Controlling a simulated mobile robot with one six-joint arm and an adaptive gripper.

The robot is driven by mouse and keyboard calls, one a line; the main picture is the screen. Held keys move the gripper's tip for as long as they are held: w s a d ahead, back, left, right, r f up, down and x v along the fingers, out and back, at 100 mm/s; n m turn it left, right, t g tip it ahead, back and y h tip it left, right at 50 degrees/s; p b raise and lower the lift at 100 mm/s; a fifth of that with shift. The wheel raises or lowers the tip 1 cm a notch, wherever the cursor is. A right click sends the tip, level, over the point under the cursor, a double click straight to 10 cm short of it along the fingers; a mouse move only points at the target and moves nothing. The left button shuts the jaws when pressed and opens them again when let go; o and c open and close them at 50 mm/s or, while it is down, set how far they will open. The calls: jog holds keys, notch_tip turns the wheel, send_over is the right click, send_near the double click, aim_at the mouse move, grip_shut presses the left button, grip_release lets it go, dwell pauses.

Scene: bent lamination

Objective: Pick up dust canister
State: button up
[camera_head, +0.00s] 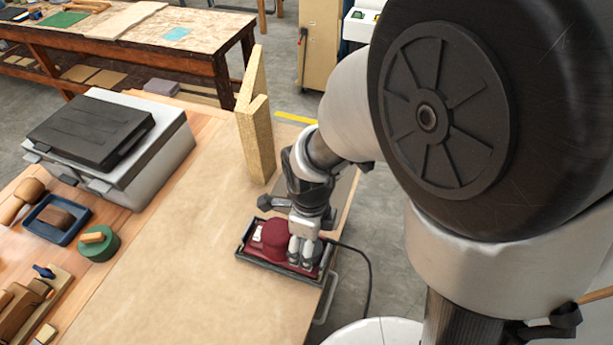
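A red tool (272,236) that looks like a sander sits on a dark rectangular base (262,259) at the bench's right edge, with a black cable (366,275) running off to the right. My gripper (301,258) points down over the right part of this tool, its fingertips at or just above it. The two fingers look close together, but I cannot tell whether they hold anything. I cannot pick out a dust canister for certain; my gripper and wrist hide part of the red tool.
A grey case with a black lid (92,130), a blue tray (40,233) and a green round holder (109,252) stand on the left. An upright wooden corner piece (256,140) stands behind my gripper. The middle of the bench (190,260) is clear.

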notch_tip(320, 180, down, 3)
jog(key=shift+w+f+b, duration=0.1)
jog(key=shift+f+b, duration=0.1)
jog(key=shift+b, duration=0.3)
jog(key=shift+r, duration=0.1)
jog(key=c, duration=1.3)
